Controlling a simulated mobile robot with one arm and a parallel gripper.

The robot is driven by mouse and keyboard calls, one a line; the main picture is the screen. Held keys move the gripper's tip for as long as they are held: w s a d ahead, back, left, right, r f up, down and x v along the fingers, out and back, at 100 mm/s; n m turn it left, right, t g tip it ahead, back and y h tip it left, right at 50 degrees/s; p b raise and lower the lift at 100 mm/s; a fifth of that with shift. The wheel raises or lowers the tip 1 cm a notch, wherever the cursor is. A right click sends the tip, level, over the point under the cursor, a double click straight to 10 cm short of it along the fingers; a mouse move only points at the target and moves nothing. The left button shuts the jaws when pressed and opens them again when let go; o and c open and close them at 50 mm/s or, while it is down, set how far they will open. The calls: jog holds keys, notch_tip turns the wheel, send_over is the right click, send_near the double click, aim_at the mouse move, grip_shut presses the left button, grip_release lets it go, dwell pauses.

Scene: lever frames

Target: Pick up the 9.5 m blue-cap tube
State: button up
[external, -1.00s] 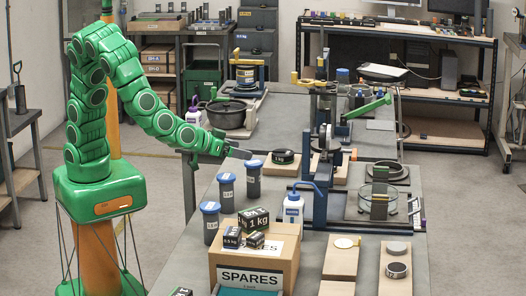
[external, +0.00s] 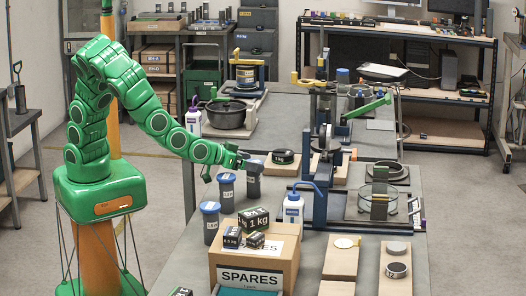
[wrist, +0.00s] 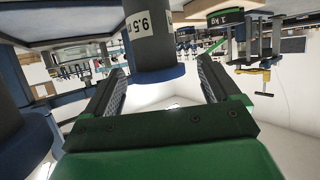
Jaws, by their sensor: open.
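The 9.5 tube (wrist: 148,40) is dark grey with a white label and a blue cap (wrist: 155,77); the wrist view shows it upside down. In the external view this appears to be the rearmost tube (external: 253,184), standing upright on the bench, its cap mostly hidden by my gripper (external: 251,164). My gripper (wrist: 160,68) is open, its two fingers on either side of the blue cap with gaps visible. Whether a finger touches the cap cannot be told.
A second blue-cap tube (external: 226,190) stands close to the left, and a third (external: 210,224) nearer the camera. The SPARES box (external: 252,262) with black weights on top is in front. A wash bottle (external: 293,210) and a black round weight (external: 283,158) are to the right.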

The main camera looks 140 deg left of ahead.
aim_at(258, 161)
jog(key=shift+x, duration=1.8)
jog(key=shift+w, duration=0.1)
jog(key=shift+c, duration=0.3)
jog(key=c, duration=1.2)
